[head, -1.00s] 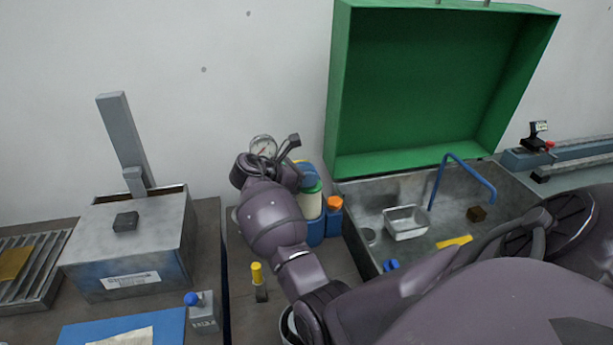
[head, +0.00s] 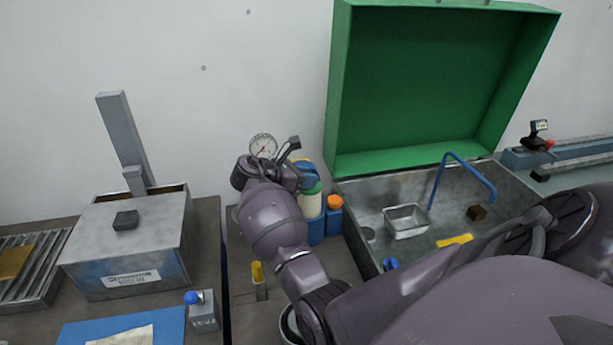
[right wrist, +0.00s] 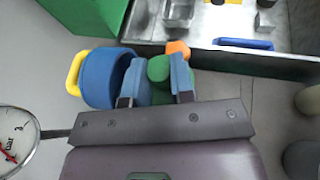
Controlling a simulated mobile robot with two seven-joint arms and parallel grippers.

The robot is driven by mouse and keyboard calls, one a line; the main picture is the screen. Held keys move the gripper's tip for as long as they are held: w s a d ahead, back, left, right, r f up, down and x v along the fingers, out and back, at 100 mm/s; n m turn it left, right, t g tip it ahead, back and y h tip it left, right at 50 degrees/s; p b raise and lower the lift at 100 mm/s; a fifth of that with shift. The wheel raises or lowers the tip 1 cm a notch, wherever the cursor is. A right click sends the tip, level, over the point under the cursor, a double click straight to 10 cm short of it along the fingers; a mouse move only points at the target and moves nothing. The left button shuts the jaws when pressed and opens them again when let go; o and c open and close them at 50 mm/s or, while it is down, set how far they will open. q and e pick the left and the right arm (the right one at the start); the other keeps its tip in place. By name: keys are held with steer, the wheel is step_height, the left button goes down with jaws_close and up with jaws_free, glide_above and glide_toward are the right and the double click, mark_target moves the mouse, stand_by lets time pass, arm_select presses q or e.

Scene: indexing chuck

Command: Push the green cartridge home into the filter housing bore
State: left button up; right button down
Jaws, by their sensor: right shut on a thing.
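My right gripper (right wrist: 157,78) is shut, with a green piece (right wrist: 159,68) between its fingers that I take for the green cartridge. Its far end and the bore are not clear to me. A blue round body (right wrist: 103,78) with a yellow loop, perhaps the filter housing, is just left of the fingers in the right wrist view. I cannot tell whether the green piece touches it or sits in it. In the head view my right wrist hides most of the gripper, beside the blue body (head: 309,171). My left gripper is not in view.
A pressure gauge (head: 263,146) stands close to my right wrist; it also shows in the right wrist view (right wrist: 14,140). A green-lidded metal basin (head: 364,208) lies right, a metal box (head: 135,240) left.

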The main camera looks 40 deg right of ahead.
mark_target(299, 203)
steer(key=shift+f, duration=2.05)
steer(key=shift+f+b, duration=0.75)
steer(key=shift+f, duration=1.5)
steer(key=shift+s+f, duration=0.1)
steer(key=shift+f, duration=0.25)
steer(key=c, duration=0.9)
jaws_free()
steer(key=shift+f, duration=0.1)
steer(key=shift+r, duration=0.55)
step_height(299, 203, up, 9)
steer(key=shift+r+p, duration=0.2)
steer(key=shift+p, duration=0.55)
